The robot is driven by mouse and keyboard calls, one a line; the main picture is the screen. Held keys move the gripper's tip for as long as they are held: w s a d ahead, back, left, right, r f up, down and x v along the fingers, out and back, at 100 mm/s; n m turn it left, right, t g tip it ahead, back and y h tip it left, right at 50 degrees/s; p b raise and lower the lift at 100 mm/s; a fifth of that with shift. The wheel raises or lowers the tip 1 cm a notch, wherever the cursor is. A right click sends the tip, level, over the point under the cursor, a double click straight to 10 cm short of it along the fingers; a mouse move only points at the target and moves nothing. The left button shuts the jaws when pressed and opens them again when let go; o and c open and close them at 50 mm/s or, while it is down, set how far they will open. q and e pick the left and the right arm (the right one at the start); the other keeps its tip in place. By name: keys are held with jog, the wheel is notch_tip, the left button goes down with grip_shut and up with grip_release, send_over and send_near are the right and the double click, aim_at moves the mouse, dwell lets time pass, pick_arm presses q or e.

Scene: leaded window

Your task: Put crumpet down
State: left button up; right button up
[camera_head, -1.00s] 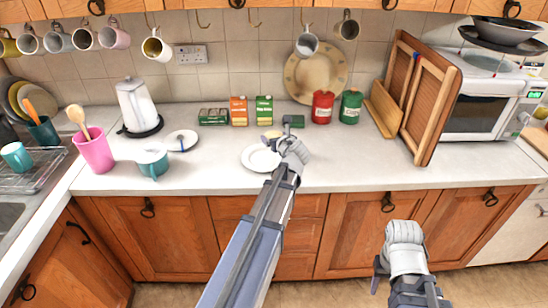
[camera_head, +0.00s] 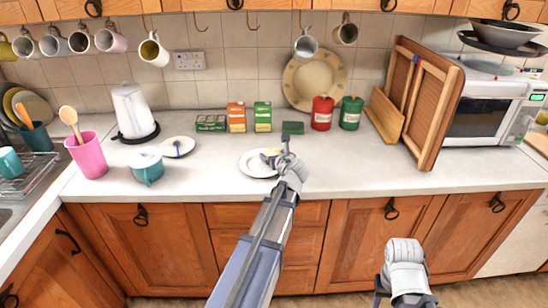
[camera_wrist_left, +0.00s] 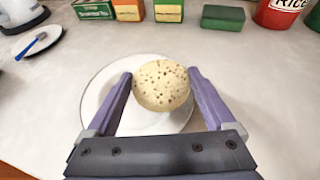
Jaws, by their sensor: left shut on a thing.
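The crumpet (camera_wrist_left: 162,86) is round, pale yellow and full of small holes. In the left wrist view it sits between the two fingers of my left gripper (camera_wrist_left: 160,77), which is shut on it. The white plate (camera_wrist_left: 101,98) lies beneath and around it on the worktop. In the head view the crumpet (camera_head: 268,155) overlaps the right part of the plate (camera_head: 248,164). I cannot tell whether it touches the plate. My left wrist hides part of the plate's right side. My right arm shows at the bottom right, but its gripper is not visible.
A green sponge-like block (camera_head: 293,127), several food boxes (camera_head: 236,117) and the red tin (camera_head: 322,113) stand behind the plate. A small plate (camera_head: 178,147) and a teal pot (camera_head: 147,168) are to the left. Worktop right of the plate (camera_head: 390,170) is clear.

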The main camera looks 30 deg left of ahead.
pick_arm(q)
jog(key=shift+f+b, duration=0.5)
jog(key=shift+f, duration=0.05)
jog(key=o, duration=1.1)
jog(key=shift+r, duration=0.1)
jog(key=shift+c, duration=0.2)
jog(key=shift+r+p, duration=0.6)
jog(key=shift+p, duration=0.05)
jog(key=p+v, duration=0.4)
jog(key=v, duration=0.8)
jog(key=shift+d+f, duration=0.1)
jog(key=shift+f, duration=0.05)
